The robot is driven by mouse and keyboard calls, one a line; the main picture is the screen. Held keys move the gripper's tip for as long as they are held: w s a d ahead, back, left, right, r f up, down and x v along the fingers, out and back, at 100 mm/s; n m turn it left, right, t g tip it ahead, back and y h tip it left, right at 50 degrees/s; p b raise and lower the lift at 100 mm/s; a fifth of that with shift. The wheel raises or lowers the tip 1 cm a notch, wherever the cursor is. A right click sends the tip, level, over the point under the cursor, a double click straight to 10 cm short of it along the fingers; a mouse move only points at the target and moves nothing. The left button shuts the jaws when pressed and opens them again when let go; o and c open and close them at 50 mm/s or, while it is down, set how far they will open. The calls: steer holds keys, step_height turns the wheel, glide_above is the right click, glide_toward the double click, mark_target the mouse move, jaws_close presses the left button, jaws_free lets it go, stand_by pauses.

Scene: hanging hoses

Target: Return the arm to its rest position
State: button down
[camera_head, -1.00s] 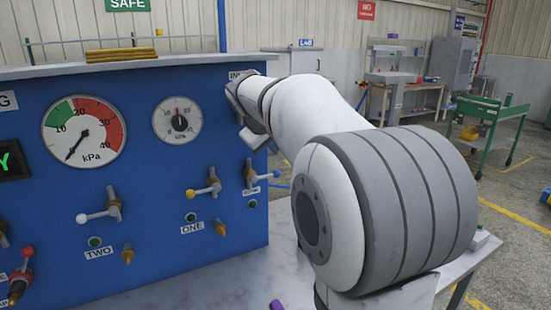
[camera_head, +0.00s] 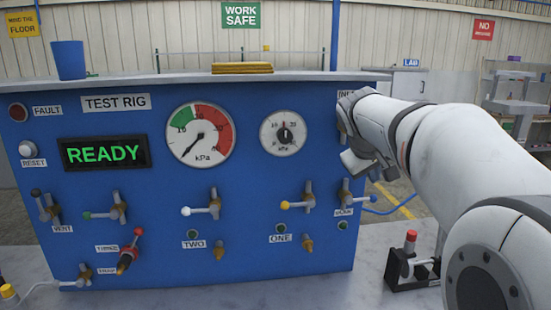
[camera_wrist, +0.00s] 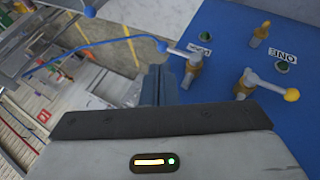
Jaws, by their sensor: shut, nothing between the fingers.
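My arm (camera_head: 460,150) reaches in from the right in the head view, its wrist beside the upper right edge of the blue test rig (camera_head: 110,215). In the wrist view my gripper (camera_wrist: 158,85) is shut and empty. Its dark fingers appear next to the blue-handled valve (camera_wrist: 190,65), which also shows in the head view (camera_head: 347,195); I cannot tell the gap between them. The fingertips are hard to make out in the head view.
The rig's front carries gauges (camera_head: 200,135), a green READY display (camera_head: 105,152) and several protruding valves, including a yellow-handled one (camera_head: 300,203). A red-topped fixture (camera_head: 408,262) stands on the bench right of the rig. A blue hose (camera_head: 385,207) hangs at the rig's right side.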

steer(key=s+a+f+m+g+y, duration=0.1)
steer(key=s+a+f, duration=0.4)
steer(key=s+f, duration=0.5)
steer(key=s+a+f+m+g+y, duration=0.1)
steer(key=s+a+f+y, duration=0.3)
steer(key=s+f, duration=0.6)
steer(key=s+a+g, duration=0.1)
steer(key=s+a, duration=0.1)
steer(key=s, duration=0.3)
steer(key=shift+s+a+f, duration=0.15)
steer(key=shift+s+f, duration=0.2)
steer(key=shift+s, duration=0.05)
